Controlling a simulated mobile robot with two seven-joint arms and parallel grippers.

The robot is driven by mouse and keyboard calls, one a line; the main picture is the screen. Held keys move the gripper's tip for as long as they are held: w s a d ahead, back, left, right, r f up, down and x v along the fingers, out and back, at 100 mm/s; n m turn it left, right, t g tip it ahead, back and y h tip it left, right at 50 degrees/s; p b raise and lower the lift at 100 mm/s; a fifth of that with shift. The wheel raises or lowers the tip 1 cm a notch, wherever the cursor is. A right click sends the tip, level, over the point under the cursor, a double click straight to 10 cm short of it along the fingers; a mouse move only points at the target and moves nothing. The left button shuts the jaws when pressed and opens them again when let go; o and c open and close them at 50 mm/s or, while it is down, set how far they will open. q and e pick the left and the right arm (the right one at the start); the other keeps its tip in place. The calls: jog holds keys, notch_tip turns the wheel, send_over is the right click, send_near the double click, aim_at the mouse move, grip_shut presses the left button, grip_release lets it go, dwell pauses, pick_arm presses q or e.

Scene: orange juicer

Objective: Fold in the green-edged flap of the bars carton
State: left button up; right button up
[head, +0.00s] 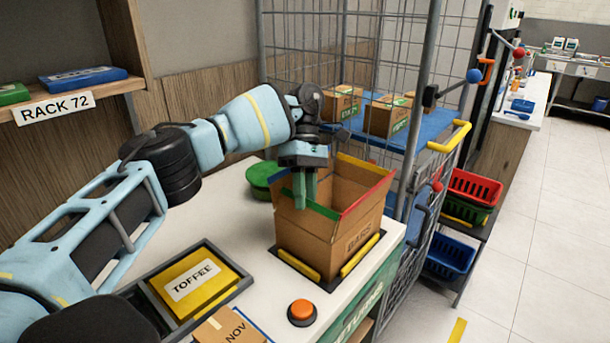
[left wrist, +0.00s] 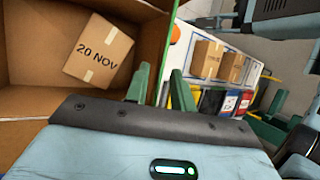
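The bars carton (head: 318,246) stands open on the counter in the head view, in a dark tray with yellow bars. Its flaps are up, with red, yellow, green and blue edges. The green-edged flap (head: 322,211) is on the near side. My left gripper (head: 305,190) points down at the near left of the carton opening, at this flap. In the left wrist view, its green fingers (left wrist: 160,88) are apart, and a green-edged cardboard panel (left wrist: 167,45) runs down toward the gap between them. Contact is unclear.
A box marked 20 NOV (left wrist: 98,50) appears inside the carton. A yellow toffee box (head: 195,283), an orange button (head: 301,311) and a green round object (head: 263,177) are near the carton. A wire cage (head: 330,50) with small cartons stands behind.

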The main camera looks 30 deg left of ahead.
pick_arm(q)
jog(key=shift+b+v, duration=0.5)
jog(key=shift+v, duration=1.75)
jog(key=shift+s+r, duration=0.1)
